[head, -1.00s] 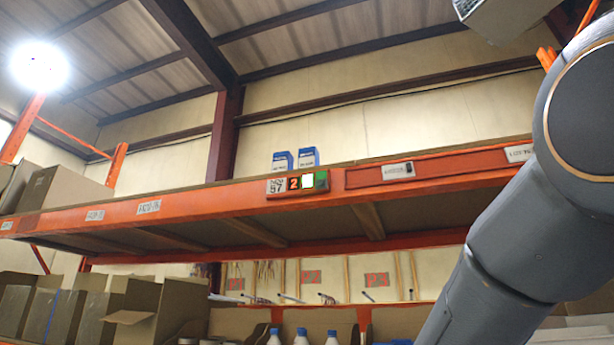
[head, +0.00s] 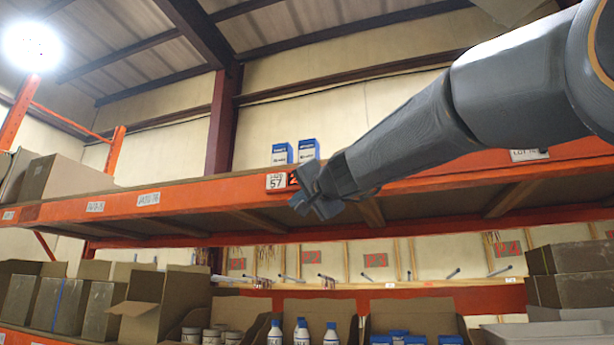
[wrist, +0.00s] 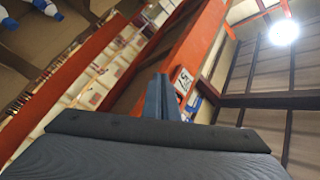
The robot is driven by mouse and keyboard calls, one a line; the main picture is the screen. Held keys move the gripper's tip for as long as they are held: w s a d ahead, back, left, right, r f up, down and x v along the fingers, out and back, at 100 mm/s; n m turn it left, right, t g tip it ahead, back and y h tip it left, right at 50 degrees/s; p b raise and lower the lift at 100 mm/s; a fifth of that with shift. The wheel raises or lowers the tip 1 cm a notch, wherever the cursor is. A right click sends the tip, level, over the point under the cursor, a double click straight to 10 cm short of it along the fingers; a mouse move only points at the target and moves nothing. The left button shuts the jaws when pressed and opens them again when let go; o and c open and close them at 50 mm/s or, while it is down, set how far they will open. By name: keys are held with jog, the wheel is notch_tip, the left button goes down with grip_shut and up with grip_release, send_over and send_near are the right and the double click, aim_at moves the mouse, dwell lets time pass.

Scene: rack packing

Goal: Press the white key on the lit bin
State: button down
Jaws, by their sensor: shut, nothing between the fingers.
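The pick module sits on the orange upper shelf beam. Its label reading 57 (head: 276,181) and a sliver of the display with a red digit (head: 293,178) show in the head view. The white key and the green part are hidden behind my gripper (head: 318,196). My gripper is shut and empty, in front of the module's right part; I cannot tell whether it touches. In the wrist view my gripper (wrist: 163,82) points at the beam, with the white 57 label (wrist: 183,80) just right of the fingertips. Two blue and white boxes (head: 295,152) stand on the shelf above the module.
The orange beam (head: 110,204) runs across the view with white labels on it. Below are open cardboard boxes (head: 160,305) and white bottles with blue caps (head: 302,332). Grey-brown boxes (head: 570,275) stand at the right. The space in front of the beam's left part is clear.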

jog(key=s+r+m+t, duration=0.1)
jog(key=s+r, duration=0.2)
jog(key=r, duration=0.7)
jog(key=shift+a+t+y+p, duration=0.25)
jog(key=shift+t+y+p, duration=0.05)
jog(key=shift+y+p, duration=0.1)
jog(key=w+d, duration=0.3)
jog(key=w, duration=0.5)
jog(key=shift+p, duration=0.3)
jog(key=shift+w, duration=0.15)
dwell(1.1)
jog(key=shift+w+d, duration=0.15)
jog(key=shift+w, duration=0.2)
jog(key=shift+w+d, duration=0.15)
jog(key=shift+w, duration=0.25)
dwell(0.7)
jog(key=shift+s, duration=0.15)
jog(key=shift+s+a+b, duration=0.25)
jog(key=shift+s+b, duration=0.15)
jog(key=shift+s, duration=0.25)
